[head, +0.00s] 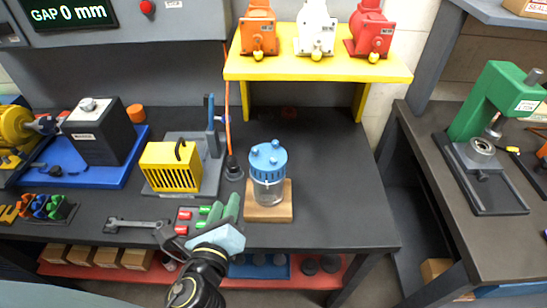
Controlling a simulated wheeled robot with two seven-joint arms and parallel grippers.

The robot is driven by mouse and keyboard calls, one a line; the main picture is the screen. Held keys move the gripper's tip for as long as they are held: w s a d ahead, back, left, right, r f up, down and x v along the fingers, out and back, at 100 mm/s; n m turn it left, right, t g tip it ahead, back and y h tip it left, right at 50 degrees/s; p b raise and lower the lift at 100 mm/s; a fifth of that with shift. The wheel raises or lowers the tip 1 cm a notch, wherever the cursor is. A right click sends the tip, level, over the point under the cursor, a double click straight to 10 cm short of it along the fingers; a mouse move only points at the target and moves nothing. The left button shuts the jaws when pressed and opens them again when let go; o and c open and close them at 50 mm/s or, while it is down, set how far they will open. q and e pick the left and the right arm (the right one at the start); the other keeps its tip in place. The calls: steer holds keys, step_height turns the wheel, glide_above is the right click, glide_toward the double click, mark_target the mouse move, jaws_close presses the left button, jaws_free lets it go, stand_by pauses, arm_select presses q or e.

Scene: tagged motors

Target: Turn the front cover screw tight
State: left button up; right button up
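A clear jar-like housing (267,190) with a blue cover (268,156) stands upright on a wooden block (280,212) near the middle of the bench. Several blue screw heads stand up from the cover; how tight each sits is too small to tell. My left gripper (226,202), with green fingers, is left of the wooden block and in front of the housing, apart from the cover. Its two fingers lie close side by side, and I see nothing clearly between them. My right gripper is not in view.
A grey wrench (137,225) lies left of my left gripper, near small red and green parts (184,214). A yellow ribbed motor (172,168) sits on a grey fixture. A yellow shelf (320,70) holds three motors behind. The bench right of the block is clear.

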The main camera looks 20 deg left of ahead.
mark_target(272, 162)
arm_select(q)
steer(key=d+r+m+t+h, duration=0.35)
steer(key=d+m, duration=0.25)
steer(key=m, duration=0.4)
steer(key=shift+g, duration=0.45)
steer(key=w+p, duration=0.1)
steer(key=w, duration=0.3)
steer(key=w+p, duration=0.1)
steer(key=w, duration=0.4)
steer(key=w+p, duration=0.1)
steer(key=w, duration=0.3)
steer(key=shift+w+d+f, duration=0.2)
steer(key=shift+f, duration=0.2)
jaws_close()
